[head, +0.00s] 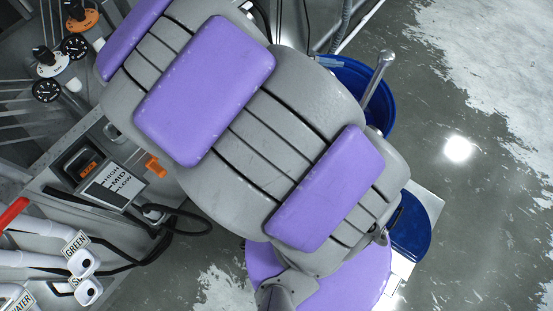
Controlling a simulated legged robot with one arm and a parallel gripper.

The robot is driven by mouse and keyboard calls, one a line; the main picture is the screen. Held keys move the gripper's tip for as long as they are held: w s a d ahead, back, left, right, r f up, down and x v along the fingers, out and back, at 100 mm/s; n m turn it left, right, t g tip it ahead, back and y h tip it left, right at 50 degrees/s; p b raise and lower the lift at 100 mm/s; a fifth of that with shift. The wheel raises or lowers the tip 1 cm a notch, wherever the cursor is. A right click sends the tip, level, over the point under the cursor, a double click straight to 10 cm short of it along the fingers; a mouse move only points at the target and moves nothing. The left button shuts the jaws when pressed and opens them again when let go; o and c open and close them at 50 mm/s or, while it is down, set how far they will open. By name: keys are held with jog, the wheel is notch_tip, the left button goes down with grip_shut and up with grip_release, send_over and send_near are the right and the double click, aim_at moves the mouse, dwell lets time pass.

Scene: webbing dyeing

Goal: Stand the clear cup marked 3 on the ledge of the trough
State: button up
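I cannot see the clear cup marked 3 anywhere in the head view. I cannot pick out the trough or its ledge for certain. My own grey arm with purple pads fills the middle of the picture and hides what lies beneath it. My gripper is not in view, so its state does not show.
Dyeing equipment stands at left: dials (47,90), a HIGH-MID-LOW panel (114,186), an orange clip (154,166), a black cable (190,231) and white pipes with a GREEN label (76,243). A blue bucket (376,107) stands beyond my arm. Wet floor (470,220) at right is open.

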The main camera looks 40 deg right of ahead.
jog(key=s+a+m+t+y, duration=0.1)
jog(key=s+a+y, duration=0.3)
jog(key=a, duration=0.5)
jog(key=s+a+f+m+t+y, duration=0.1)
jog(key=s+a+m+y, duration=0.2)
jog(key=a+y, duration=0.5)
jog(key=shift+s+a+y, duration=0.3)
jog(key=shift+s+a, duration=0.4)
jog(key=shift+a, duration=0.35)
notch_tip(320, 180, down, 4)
jog(key=b, duration=0.4)
